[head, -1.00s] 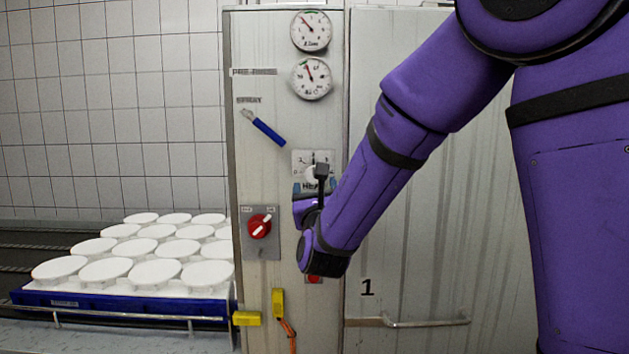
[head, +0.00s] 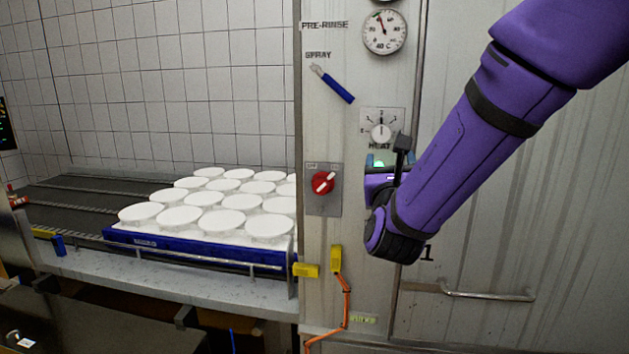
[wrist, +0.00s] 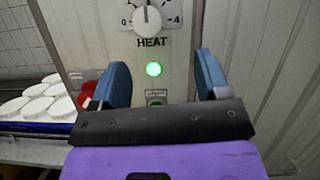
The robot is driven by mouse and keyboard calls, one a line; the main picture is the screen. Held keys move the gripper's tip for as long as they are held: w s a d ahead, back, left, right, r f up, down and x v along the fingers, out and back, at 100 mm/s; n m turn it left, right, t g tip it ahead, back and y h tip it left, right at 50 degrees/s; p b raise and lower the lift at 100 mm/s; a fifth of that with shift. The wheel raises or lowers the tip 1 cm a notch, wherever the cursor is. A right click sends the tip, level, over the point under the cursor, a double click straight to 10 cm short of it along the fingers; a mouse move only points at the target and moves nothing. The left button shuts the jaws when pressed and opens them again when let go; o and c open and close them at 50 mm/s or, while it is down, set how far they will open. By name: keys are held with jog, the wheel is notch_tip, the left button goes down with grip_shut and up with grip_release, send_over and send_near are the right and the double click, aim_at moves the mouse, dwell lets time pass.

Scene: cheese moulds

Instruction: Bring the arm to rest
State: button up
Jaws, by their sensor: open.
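My purple arm reaches in from the upper right in the head view. My gripper (wrist: 163,85) is open and empty in the wrist view, its two blue fingers apart in front of the cabinet panel. Between the fingers a lit green lamp (wrist: 153,69) shows below the heat dial (wrist: 147,20). In the head view the heat dial (head: 381,132) is clear of my arm, while most of the gripper is hidden behind my wrist.
A red rotary switch (head: 323,183) and a blue spray lever (head: 332,84) are on the panel. A blue crate (head: 195,250) of white moulds stands on the conveyor at left. The cabinet door has a handle (head: 487,294). Yellow blocks (head: 306,270) stick out low down.

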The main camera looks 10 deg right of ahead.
jog(key=s+d+r+m+g+h, duration=0.1)
jog(key=s+d+m+g+h, duration=0.25)
jog(key=d+m, duration=0.25)
jog(key=s+d+m+g+h, duration=0.3)
jog(key=d+m+g+h, duration=0.15)
jog(key=d, duration=0.25)
jog(key=s+d+f+m+g+y, duration=0.25)
jog(key=s+d+m+g, duration=0.35)
jog(key=s+m+g, duration=0.3)
jog(key=s+a+f+m+g+y, duration=0.25)
jog(key=s+m+y, duration=0.25)
jog(key=s+m, duration=0.35)
jog(key=s+a+r+m+t+y, duration=0.1)
jog(key=s+a+m+t+y, duration=0.2)
jog(key=a+m+y, duration=0.3)
jog(key=shift+s+a+r+t+y, duration=0.15)
jog(key=shift+s+a+t+y, duration=0.25)
jog(key=shift+a, duration=0.85)
dwell(0.8)
